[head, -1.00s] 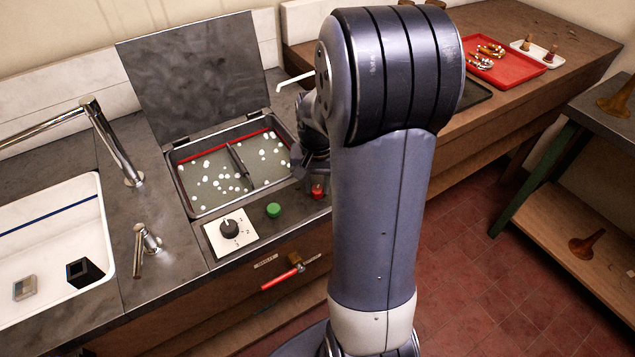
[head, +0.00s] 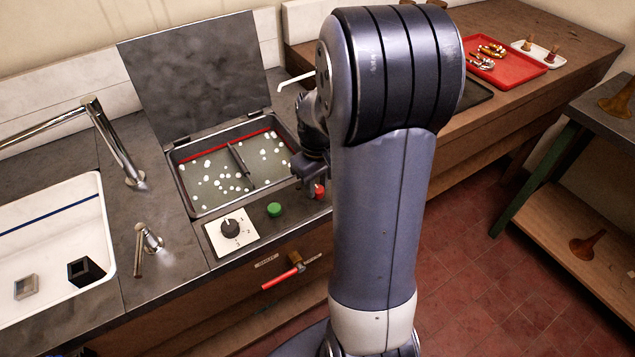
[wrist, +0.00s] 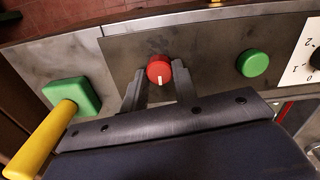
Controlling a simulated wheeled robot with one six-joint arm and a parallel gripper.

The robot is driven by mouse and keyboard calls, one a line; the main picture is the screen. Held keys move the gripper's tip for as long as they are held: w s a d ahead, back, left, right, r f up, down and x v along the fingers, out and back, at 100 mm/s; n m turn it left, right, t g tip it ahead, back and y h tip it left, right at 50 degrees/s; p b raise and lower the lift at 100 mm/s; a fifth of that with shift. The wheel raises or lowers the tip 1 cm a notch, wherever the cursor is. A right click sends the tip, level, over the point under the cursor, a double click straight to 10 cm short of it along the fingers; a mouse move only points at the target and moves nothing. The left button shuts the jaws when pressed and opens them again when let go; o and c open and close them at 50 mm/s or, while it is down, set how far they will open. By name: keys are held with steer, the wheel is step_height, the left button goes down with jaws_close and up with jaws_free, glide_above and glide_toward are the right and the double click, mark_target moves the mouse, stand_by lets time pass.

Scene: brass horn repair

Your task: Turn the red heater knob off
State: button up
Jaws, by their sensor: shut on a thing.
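My gripper is shut on the knob. In the head view my gripper (head: 312,180) is partly hidden behind my arm, beside the knob.
A green button (head: 274,209) and a black dial (head: 230,228) on a white plate stand left of the knob. The basin (head: 192,209) with white floating balls has its lid (head: 195,75) raised. A yellow handle (wrist: 42,140) with a green block is close by in the wrist view.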

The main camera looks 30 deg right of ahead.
mark_target(317, 188)
steer(key=shift+n, duration=0.3)
stand_by(0.4)
steer(key=o, duration=1)
step_height(317, 188, up, 11)
steer(key=shift+f, duration=0.2)
step_height(317, 188, down, 11)
steer(key=shift+r, duration=0.2)
stand_by(0.3)
